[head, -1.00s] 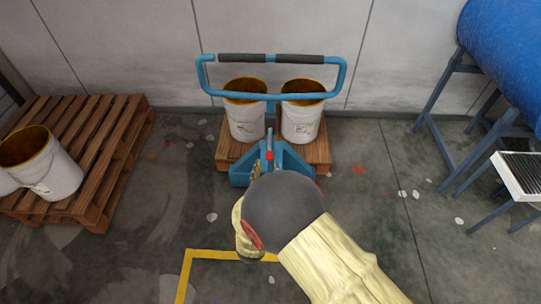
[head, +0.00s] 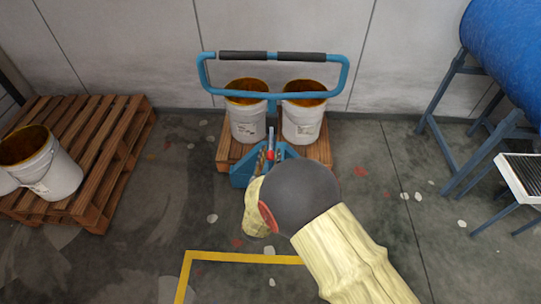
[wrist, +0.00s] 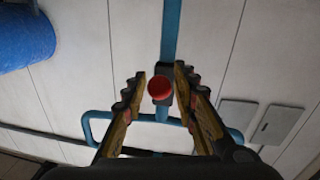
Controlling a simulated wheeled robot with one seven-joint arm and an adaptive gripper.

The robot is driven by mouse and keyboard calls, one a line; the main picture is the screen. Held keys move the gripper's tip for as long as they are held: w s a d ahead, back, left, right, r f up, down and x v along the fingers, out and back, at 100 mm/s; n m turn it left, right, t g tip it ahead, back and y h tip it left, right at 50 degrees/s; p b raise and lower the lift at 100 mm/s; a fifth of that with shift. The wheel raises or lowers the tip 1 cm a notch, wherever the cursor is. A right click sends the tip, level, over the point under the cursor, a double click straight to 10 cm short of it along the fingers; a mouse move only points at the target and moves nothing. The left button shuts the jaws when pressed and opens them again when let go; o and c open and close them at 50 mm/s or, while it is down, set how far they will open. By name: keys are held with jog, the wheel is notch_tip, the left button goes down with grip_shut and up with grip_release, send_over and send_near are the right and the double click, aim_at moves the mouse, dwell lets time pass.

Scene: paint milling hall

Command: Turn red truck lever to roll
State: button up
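The blue hand truck (head: 240,175) stands in the middle of the head view, its looped handle (head: 210,82) with dark grips rising in front of the wall. Its lever has a red knob (head: 270,154), low on the upright. In the wrist view the red knob (wrist: 160,88) lies between my fingertips, against the blue upright (wrist: 171,30). My gripper (wrist: 160,80) is open, with a finger on each side of the knob and visible gaps. In the head view my arm hides most of my gripper and part of the truck's base.
Two white buckets (head: 247,124) (head: 302,124) stand on a wooden pallet (head: 232,150) behind the truck. Another pallet (head: 95,195) with white buckets is at left. A blue drum (head: 510,50) on a stand is at right.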

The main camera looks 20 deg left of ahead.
jog(key=c, duration=0.6)
grip_shut()
